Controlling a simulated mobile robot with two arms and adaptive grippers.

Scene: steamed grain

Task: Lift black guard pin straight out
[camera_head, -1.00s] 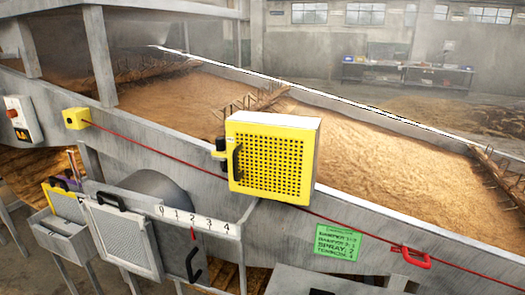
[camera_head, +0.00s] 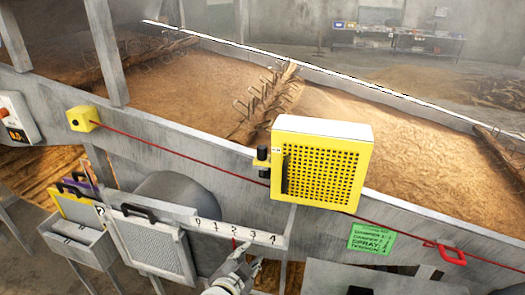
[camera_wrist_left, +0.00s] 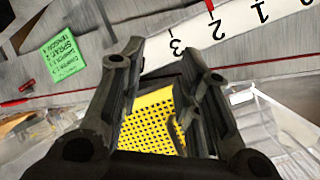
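The yellow perforated guard (camera_head: 318,170) is mounted on the grey side wall of the trough, its mesh face toward me. The black guard pin (camera_head: 262,155) shows as a dark knob at the guard's upper left edge, beside the black handle (camera_head: 285,175). My left gripper (camera_head: 248,264) is low in the head view, below the guard and apart from it, near the number scale. In the left wrist view my left gripper (camera_wrist_left: 168,62) is open and empty, with the yellow guard (camera_wrist_left: 152,122) seen between its fingers. The pin cannot be made out there. My right gripper is not in view.
A red cord runs along the wall from a yellow box (camera_head: 84,118) to a red handle (camera_head: 445,252). The numbered white scale (camera_head: 235,232) and a grey mesh screen (camera_head: 152,240) are below left.

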